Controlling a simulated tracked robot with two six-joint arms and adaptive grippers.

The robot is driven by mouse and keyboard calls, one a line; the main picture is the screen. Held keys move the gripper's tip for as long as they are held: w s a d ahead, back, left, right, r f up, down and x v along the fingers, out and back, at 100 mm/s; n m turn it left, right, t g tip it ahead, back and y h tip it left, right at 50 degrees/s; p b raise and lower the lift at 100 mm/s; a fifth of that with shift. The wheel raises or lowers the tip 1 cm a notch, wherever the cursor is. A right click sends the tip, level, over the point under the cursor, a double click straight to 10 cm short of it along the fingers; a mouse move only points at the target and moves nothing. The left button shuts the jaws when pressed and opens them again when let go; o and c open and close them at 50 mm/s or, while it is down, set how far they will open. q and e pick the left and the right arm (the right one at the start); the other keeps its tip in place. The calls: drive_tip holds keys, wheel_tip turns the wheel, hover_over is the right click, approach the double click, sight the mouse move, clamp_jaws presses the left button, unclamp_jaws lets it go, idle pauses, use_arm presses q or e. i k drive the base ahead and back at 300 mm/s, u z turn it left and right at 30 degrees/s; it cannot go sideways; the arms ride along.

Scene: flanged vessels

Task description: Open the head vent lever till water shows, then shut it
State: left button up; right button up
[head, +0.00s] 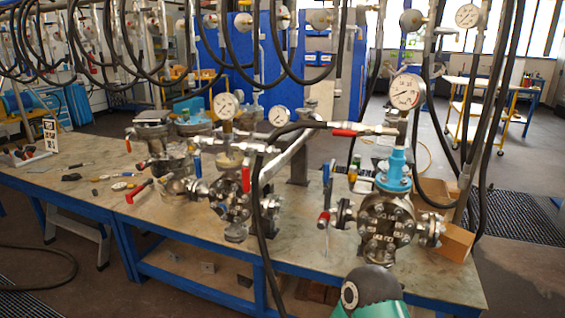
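A flanged vessel (388,225) with a bolted round face and a blue neck (393,170) stands at the right of the bench, under a dial gauge (406,91). A red lever (344,132) lies along the pipe left of that gauge. A middle vessel (232,200) has an upright red lever (246,178), and a left vessel has a red lever (139,190) sticking out. I cannot tell which is the head vent lever. No water shows. Neither gripper is in view; part of my arm shows at bottom centre.
The vessels stand on a blue-framed bench (85,185) with small loose parts at its left. Black hoses (259,190) hang in front of the vessels. A cardboard box (457,241) sits at the right end.

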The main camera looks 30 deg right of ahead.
sight(326, 167)
drive_tip(key=u, duration=0.05)
drive_tip(key=i, duration=1.05)
drive_tip(key=z, duration=0.6)
